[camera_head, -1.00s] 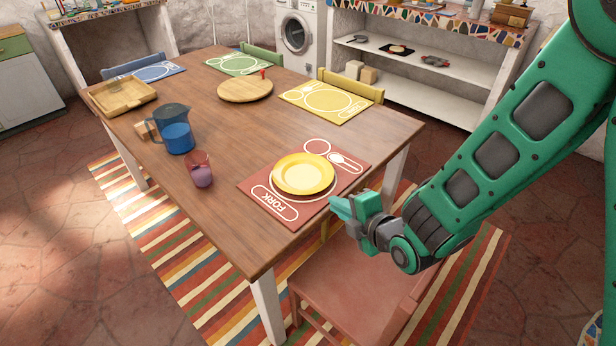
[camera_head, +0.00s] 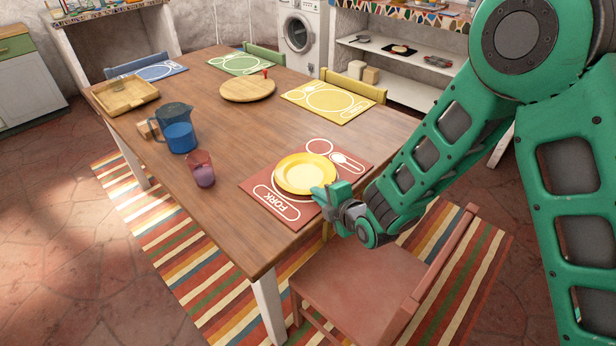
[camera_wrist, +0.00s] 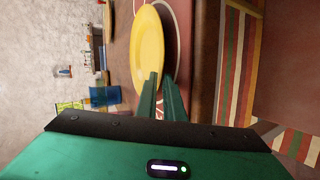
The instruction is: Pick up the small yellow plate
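The yellow plate (camera_head: 305,173) lies flat on the red placemat (camera_head: 276,205) near the table's front right corner. In the wrist view the plate (camera_wrist: 148,50) appears sideways, just beyond my fingertips. My gripper (camera_head: 330,192) is at the plate's near right rim, with its fingers slightly apart. In the wrist view my gripper (camera_wrist: 161,77) has one finger overlapping the plate and the other just right of its rim, over the placemat. Whether either finger touches the rim cannot be told.
A reddish chair (camera_head: 355,285) stands under my forearm at the table's near side. A purple cup (camera_head: 201,170) and a blue pitcher (camera_head: 178,128) stand left of the plate. A round wooden board (camera_head: 247,87) and a yellow placemat (camera_head: 327,102) lie farther back.

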